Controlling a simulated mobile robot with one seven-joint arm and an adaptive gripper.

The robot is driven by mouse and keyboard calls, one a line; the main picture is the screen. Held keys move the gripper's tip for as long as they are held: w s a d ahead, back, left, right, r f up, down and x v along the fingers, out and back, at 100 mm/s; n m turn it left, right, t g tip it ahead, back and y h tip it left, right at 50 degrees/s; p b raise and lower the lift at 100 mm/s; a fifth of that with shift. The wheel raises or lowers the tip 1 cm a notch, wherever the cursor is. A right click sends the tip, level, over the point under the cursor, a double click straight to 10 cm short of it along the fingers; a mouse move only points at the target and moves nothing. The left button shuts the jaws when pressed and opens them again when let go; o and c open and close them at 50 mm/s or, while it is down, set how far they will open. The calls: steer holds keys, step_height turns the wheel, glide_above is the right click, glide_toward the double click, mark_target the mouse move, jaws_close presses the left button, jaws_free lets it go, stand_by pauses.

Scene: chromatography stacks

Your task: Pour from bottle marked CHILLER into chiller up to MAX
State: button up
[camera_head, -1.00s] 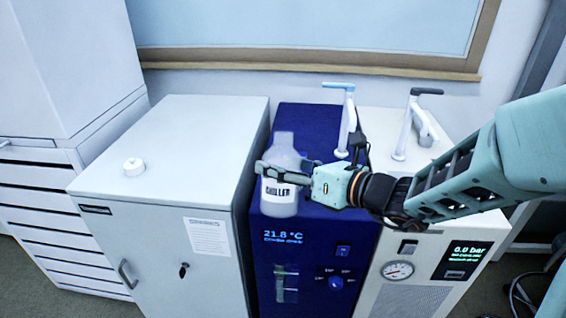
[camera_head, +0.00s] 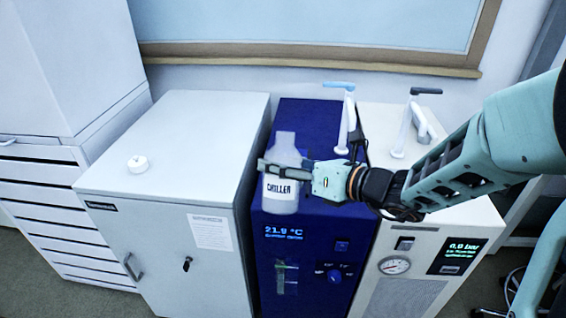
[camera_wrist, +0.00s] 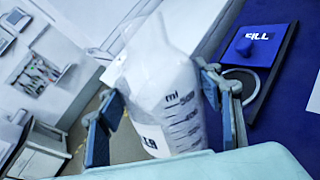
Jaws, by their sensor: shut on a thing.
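My gripper (camera_head: 287,169) is shut around the bottle's body from the right. In the wrist view the bottle (camera_wrist: 168,85) stands between both fingers, with an ml scale on its side and an open-looking neck. A FILL label, a blue cap and a round fill port (camera_wrist: 240,80) show to the bottle's right there. The chiller's front has a display reading about 21.9 °C and a level gauge (camera_head: 281,278); its MAX mark is not legible.
A grey cabinet (camera_head: 180,125) stands left of the chiller, with a white round cap (camera_head: 138,164) on its top. A white unit (camera_head: 415,285) with a pressure gauge and display stands right. Two upright taps (camera_head: 347,120) rise behind my gripper.

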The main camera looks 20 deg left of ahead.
steer(key=shift+r+m+p, duration=0.2)
steer(key=shift+m+p, duration=0.1)
steer(key=shift+p, duration=1.05)
steer(key=shift+s+f, duration=0.1)
steer(key=shift+f, duration=0.05)
steer(key=shift+s+f+m+g+h+p, duration=0.1)
steer(key=shift+s+m+g+h+p, duration=0.2)
steer(key=shift+p, duration=0.9)
steer(key=shift+w+m+g+h+p, duration=0.1)
steer(key=shift+m+g+p, duration=0.25)
steer(key=shift+p, duration=0.85)
steer(key=shift+s+f+g+p, duration=0.15)
steer(key=shift+f+g+p, duration=0.1)
steer(key=shift+p, duration=0.3)
steer(key=shift+m+p, duration=0.25)
steer(key=shift+p, duration=0.5)
steer(key=shift+s+d+f+m+g+h+p, duration=0.15)
steer(key=shift+f+m+g+h+p, duration=0.35)
steer(key=shift+p, duration=1.5)
steer(key=shift+f+m+g+p, duration=0.1)
steer(key=shift+m+g+p, duration=0.2)
steer(key=shift+p, duration=0.65)
steer(key=shift+s+f+m+g+p, duration=0.1)
steer(key=shift+f+m+g+p, duration=0.45)
steer(key=shift+p, duration=1.2)
